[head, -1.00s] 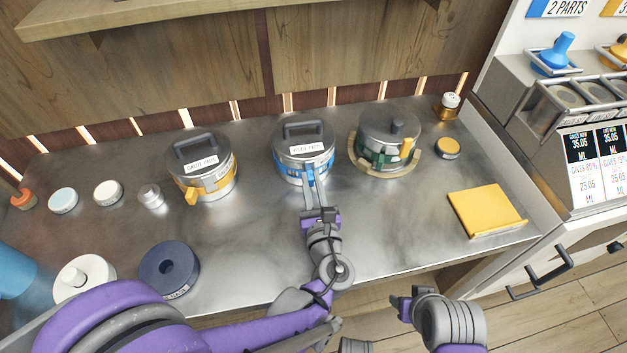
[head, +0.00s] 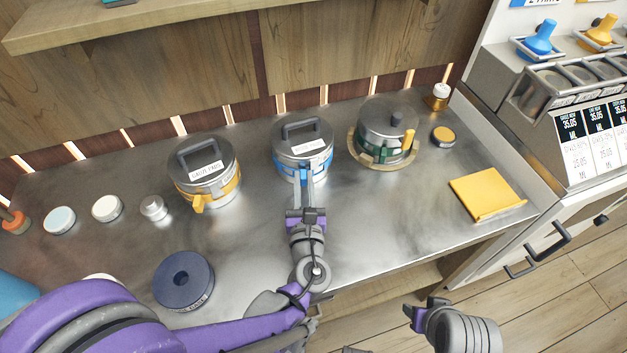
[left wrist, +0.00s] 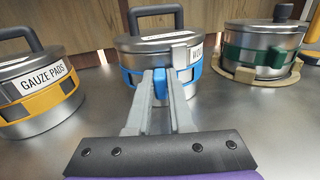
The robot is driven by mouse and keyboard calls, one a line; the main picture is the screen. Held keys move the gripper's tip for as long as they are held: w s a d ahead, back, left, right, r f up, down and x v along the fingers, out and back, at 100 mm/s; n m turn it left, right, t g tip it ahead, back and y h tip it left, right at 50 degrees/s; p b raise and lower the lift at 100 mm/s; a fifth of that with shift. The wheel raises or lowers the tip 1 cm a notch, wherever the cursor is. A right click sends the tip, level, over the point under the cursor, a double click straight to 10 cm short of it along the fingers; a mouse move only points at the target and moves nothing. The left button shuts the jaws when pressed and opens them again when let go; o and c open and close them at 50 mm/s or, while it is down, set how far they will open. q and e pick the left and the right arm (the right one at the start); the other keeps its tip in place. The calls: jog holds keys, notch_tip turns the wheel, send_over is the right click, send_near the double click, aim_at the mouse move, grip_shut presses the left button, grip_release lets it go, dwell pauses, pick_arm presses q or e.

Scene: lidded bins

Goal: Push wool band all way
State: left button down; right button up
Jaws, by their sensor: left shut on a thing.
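The wool bin is the round metal bin (head: 303,140) in the middle, with a dark lid handle and a partly readable label; its blue band (head: 284,167) goes around its side. In the left wrist view the blue band (left wrist: 197,71) shows with a front tab (left wrist: 160,86). My left gripper (head: 307,178) reaches in from the front, its fingers shut on the blue tab. The fingers hide part of the band. The fingers also show in the left wrist view (left wrist: 159,88). My right gripper (head: 420,312) is off the counter's front edge, away from the bins; its jaws are too small to read.
A gauze pads bin (head: 205,170) with a yellow band stands left, and a green-banded bin (head: 387,130) in a tan ring stands right. A yellow folded item (head: 486,194), a navy disc (head: 183,281) and small jars lie around. The counter front is mostly clear.

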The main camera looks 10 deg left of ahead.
pick_arm(q)
jog(key=shift+a, duration=0.9)
jog(key=c, duration=0.8)
grip_release()
jog(key=shift+s, duration=0.15)
jog(key=v, duration=1)
jog(key=shift+s, duration=0.3)
